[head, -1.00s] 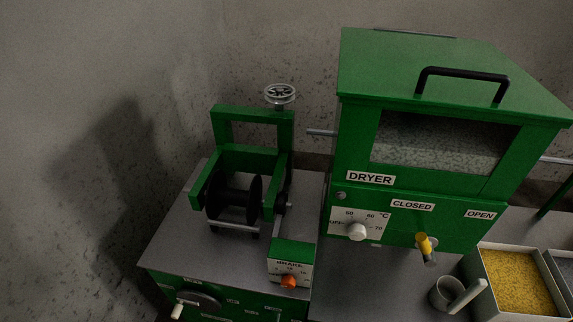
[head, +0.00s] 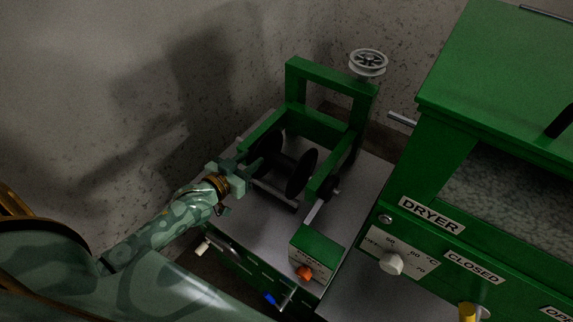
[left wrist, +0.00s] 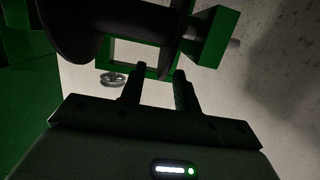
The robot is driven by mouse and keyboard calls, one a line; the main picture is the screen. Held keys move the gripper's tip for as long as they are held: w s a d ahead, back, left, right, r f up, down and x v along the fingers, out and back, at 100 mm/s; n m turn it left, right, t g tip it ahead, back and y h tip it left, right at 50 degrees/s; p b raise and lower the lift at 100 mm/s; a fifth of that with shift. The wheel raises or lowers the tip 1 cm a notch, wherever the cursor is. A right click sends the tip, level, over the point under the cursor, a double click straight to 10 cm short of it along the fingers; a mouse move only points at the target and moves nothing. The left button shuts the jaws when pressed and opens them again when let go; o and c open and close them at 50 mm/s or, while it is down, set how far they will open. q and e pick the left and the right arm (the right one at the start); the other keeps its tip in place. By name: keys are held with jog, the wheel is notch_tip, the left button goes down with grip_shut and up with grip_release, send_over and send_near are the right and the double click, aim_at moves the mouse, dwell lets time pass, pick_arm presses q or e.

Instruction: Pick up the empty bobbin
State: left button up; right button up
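The empty bobbin (head: 301,173) is a black spool with two round flanges, sitting in the green stand on the grey bench top. No wire shows on it. In the left wrist view its dark flange and core (left wrist: 75,32) fill the top left. My left gripper (head: 248,172) is just left of the bobbin's left flange, at the stand's near left arm. In the left wrist view its two fingers (left wrist: 158,80) are apart with nothing between them, pointing toward the bobbin. Whether they touch the bobbin or stand cannot be told. My right gripper is in neither view.
The green stand's side arms (head: 341,165) flank the bobbin, and its upright frame (head: 330,77) rises behind, near a pale pulley wheel (head: 368,62). A green brake box (head: 316,252) with an orange knob stands in front. The green dryer (head: 440,150) is at the right.

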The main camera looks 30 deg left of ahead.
aim_at(263, 148)
pick_arm(q)
jog(key=x, duration=0.2)
jog(key=b+x, duration=0.1)
jog(key=x, duration=0.1)
jog(key=b+x, duration=0.1)
jog(key=x, duration=0.1)
jog(key=shift+w+a+f, duration=0.15)
jog(key=shift+a+f, duration=0.1)
jog(key=shift+a, duration=0.05)
jog(key=shift+w, duration=0.25)
jog(key=shift+r, duration=0.1)
grip_shut()
